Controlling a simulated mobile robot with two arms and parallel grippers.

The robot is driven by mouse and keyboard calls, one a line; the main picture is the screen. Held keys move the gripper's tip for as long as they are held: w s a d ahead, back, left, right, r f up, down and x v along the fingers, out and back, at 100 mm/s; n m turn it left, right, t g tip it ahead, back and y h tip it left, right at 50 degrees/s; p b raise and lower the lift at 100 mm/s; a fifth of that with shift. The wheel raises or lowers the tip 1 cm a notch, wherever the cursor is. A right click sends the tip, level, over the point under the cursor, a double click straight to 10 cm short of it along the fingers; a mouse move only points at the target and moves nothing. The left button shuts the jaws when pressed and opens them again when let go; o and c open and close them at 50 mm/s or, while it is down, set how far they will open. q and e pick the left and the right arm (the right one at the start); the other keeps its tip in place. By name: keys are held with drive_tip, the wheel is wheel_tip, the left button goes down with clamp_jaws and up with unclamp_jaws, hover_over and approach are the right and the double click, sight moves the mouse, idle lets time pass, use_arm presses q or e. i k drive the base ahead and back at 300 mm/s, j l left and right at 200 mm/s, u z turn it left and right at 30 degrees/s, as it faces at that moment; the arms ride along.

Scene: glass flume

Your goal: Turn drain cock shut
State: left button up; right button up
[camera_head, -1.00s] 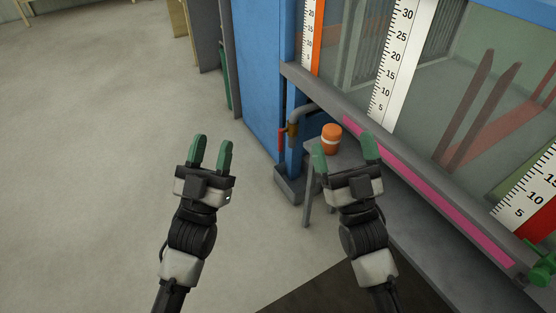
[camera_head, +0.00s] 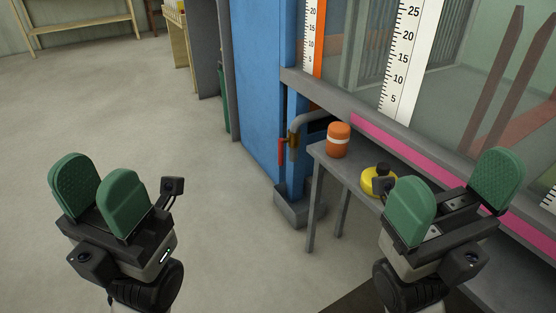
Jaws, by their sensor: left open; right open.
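The drain cock is on a grey bent pipe that comes out under the flume's end. Its brass body (camera_head: 293,141) sits at the pipe's lower end. Its red lever (camera_head: 282,152) hangs straight down beside the body, near the blue post. My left gripper (camera_head: 100,195) is open and empty over the floor at the lower left, well apart from the cock. My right gripper (camera_head: 455,200) is open and empty at the lower right, in front of the flume's pink strip, also apart from the cock.
A small grey table (camera_head: 335,165) stands right of the cock. It bears an orange jar (camera_head: 339,140) and a yellow round object with a dark top (camera_head: 375,184), partly hidden by my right gripper. A grey trough (camera_head: 299,210) lies below the cock. The floor at left is clear.

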sight(281, 141)
drive_tip(key=i, duration=0.5)
drive_tip(key=i+j, duration=0.15)
drive_tip(key=j, duration=0.2)
drive_tip(key=i+j+u, duration=0.15)
drive_tip(key=j, duration=0.2)
drive_tip(key=i+j, duration=0.1)
drive_tip(key=j, duration=0.25)
drive_tip(key=i+j+u, duration=0.1)
drive_tip(key=j, duration=0.2)
drive_tip(key=i, duration=0.05)
